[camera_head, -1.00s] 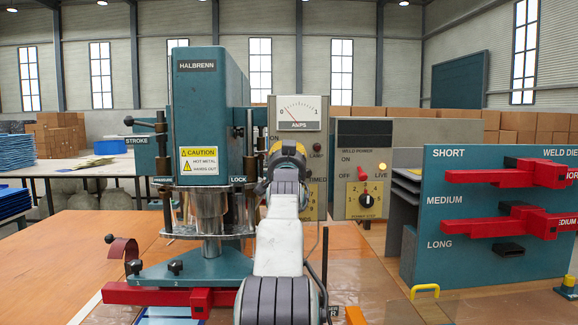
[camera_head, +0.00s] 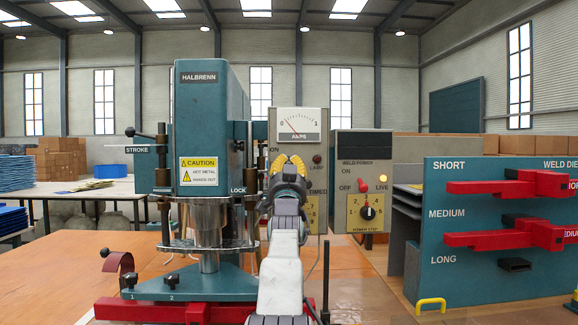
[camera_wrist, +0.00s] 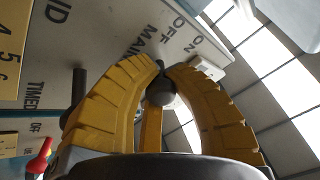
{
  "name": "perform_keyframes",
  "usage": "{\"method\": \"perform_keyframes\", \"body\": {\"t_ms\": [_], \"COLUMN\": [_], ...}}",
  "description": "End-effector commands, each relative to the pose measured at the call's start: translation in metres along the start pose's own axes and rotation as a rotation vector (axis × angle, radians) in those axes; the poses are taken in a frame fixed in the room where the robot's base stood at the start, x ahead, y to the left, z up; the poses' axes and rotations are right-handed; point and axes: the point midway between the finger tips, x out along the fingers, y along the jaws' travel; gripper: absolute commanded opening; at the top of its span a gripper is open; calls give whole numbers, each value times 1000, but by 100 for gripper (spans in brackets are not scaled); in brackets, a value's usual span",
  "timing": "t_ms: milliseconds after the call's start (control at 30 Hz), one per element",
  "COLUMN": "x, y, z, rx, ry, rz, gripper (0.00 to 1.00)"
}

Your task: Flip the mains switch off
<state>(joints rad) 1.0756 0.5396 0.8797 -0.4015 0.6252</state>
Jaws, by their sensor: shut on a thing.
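The mains switch has a dark ball-ended lever (camera_wrist: 160,90), seen in the wrist view beside a panel (camera_wrist: 125,25) lettered OFF, ON and MAIN. My gripper (camera_wrist: 167,70) has yellow ribbed fingers on either side of the ball and is shut on it. In the head view my gripper (camera_head: 289,162) is in front of the grey meter panel (camera_head: 312,150), below the amps dial (camera_head: 298,124). There it hides the switch. I cannot tell from these frames which position the lever is in.
The teal Halbrenn press (camera_head: 204,110) stands close on the left. A weld power box (camera_head: 362,168) with a red toggle and dial is just right of the meter panel. A teal board (camera_head: 500,225) with red dies stands further right.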

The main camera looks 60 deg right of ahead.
Motion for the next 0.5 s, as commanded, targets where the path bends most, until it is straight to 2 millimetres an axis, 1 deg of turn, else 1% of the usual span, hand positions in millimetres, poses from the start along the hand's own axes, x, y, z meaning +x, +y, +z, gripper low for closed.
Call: {"method": "perform_keyframes", "body": {"t_ms": [33, 133, 167, 500], "x": [-1, -1, -1, 0], "y": [5, 5, 5, 3], "z": [10, 10, 10, 6], "rx": [2, 2, 2, 1], "ry": [-17, -17, -17, -11], "rz": [9, 10, 10, 6], "gripper": [0, 0, 13, 44]}}
